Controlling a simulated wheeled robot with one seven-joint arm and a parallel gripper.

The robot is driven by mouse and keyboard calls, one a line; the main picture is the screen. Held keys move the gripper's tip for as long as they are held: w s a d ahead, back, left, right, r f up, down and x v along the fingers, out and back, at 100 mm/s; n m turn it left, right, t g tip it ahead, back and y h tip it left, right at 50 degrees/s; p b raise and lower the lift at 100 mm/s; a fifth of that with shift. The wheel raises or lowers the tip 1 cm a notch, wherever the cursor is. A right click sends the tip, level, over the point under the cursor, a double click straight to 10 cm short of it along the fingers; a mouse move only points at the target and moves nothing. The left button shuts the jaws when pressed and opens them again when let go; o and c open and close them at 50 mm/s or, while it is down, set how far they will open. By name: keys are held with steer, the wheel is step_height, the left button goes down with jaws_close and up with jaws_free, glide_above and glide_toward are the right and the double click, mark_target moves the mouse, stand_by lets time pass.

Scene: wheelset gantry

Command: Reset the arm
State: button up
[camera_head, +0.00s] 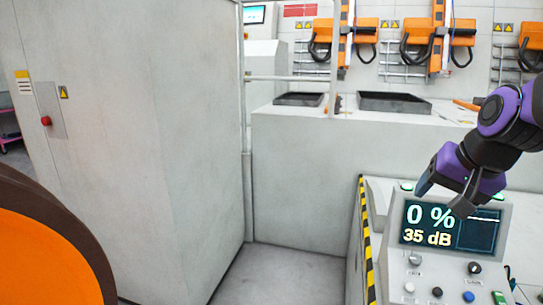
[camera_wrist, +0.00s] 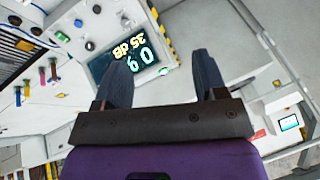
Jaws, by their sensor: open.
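My purple and dark arm reaches in from the right edge in the head view. My gripper (camera_head: 462,200) hangs in front of the screen of a grey control console (camera_head: 395,268). In the wrist view my gripper (camera_wrist: 160,75) is open, with its two dark fingers apart and nothing between them. The console screen (camera_head: 428,226) reads "0 %" and "35 dB". The screen also shows in the wrist view (camera_wrist: 128,52), turned nearly upside down, beyond the left finger. I cannot tell whether the gripper touches the console.
Knobs and buttons (camera_head: 437,292) line the console below its screen. A large grey cabinet (camera_head: 130,140) stands at the left, and an orange round part (camera_head: 45,250) fills the lower left. Orange devices (camera_head: 420,33) hang on the back wall. Floor (camera_head: 275,275) is clear between cabinet and console.

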steer(key=s+r+n, duration=0.2)
steer(key=s, duration=0.4)
steer(key=s+r+n+h, duration=0.1)
steer(key=s+n, duration=0.2)
steer(key=s, duration=0.4)
steer(key=shift+s+r+n, duration=0.15)
steer(key=shift+r+n, duration=0.15)
steer(key=shift+r, duration=0.1)
